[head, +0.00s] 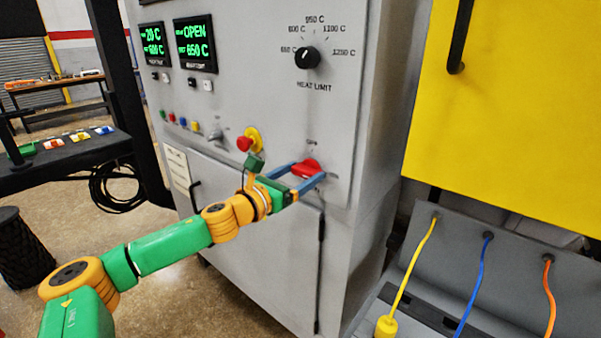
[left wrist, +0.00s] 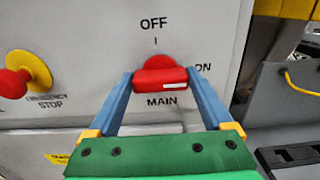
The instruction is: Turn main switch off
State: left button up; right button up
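The red main switch (head: 306,168) is on the grey furnace panel, low and to the right. In the left wrist view, its red handle (left wrist: 160,79) lies crosswise, with its white mark at the right, towards ON. The OFF label is above it and MAIN below. My left gripper (head: 300,178) is open at the switch, with its blue fingers spread wide. In the left wrist view, the fingertips (left wrist: 160,73) stand at either end of the handle. I cannot tell whether they touch it. My right gripper is not in view.
The red emergency stop button (left wrist: 14,82) on its yellow base is left of the switch. A heat limit knob (head: 307,57) is higher on the panel. A yellow cabinet (head: 520,110) and a grey box with coloured cables (head: 470,270) stand at the right.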

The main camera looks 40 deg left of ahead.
pick_arm(q)
jog(key=c, duration=0.6)
jog(key=n+p, duration=0.1)
jog(key=n, duration=0.3)
jog(key=shift+a+r+n, duration=0.1)
jog(key=shift+n, duration=0.2)
jog(key=n, duration=0.4)
jog(key=shift+a+n+p, duration=0.1)
jog(key=shift+n+p, duration=0.2)
jog(key=shift+p, duration=0.1)
jog(key=n+p, duration=0.1)
jog(key=n, duration=0.3)
jog(key=shift+f+n+p, duration=0.2)
jog(key=shift+n+p, duration=0.3)
jog(key=shift+n, duration=1.8)
